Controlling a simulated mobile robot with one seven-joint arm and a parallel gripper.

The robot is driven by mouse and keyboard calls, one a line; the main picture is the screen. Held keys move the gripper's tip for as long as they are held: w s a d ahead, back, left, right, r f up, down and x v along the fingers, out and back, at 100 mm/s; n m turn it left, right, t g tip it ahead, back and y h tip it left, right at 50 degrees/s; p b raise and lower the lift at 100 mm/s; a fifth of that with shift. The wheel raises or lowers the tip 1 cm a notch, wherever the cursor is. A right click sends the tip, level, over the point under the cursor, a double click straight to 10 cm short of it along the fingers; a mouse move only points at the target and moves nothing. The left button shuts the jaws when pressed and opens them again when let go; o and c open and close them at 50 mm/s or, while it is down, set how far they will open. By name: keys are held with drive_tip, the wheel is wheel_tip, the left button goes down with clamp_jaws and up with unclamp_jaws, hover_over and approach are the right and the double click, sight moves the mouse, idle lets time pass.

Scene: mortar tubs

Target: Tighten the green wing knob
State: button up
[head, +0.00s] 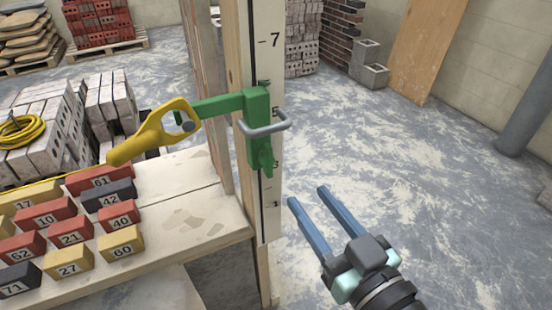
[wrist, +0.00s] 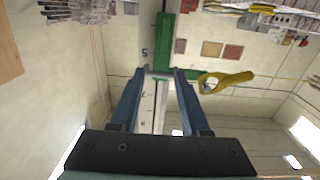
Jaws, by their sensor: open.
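A green clamp (head: 257,110) sits on an upright wooden post (head: 238,60) with a numbered scale. A grey metal loop (head: 265,127) crosses its front. Green pointed parts stick out at its top and bottom; the lower one (head: 266,160) looks like a wing of the knob, but I cannot tell for sure. A green bar runs left from the clamp to a yellow handle (head: 155,132). My gripper (head: 307,194) has blue fingers, open and empty, right of and below the clamp. In the wrist view, the clamp (wrist: 165,42) shows beyond the fingertips, with the yellow handle (wrist: 228,81) to the right.
A bench (head: 185,225) left of the post carries several numbered red, yellow and dark blocks. A yellow line runs left from the handle above them. Grey bricks with a coiled yellow hose (head: 22,130) stand behind. The floor (head: 400,150) right of the post is clear.

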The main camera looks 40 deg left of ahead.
sight(271, 154)
drive_tip(key=x, duration=1.3)
drive_tip(key=shift+s+a+f, duration=0.1)
drive_tip(key=shift+s, duration=0.2)
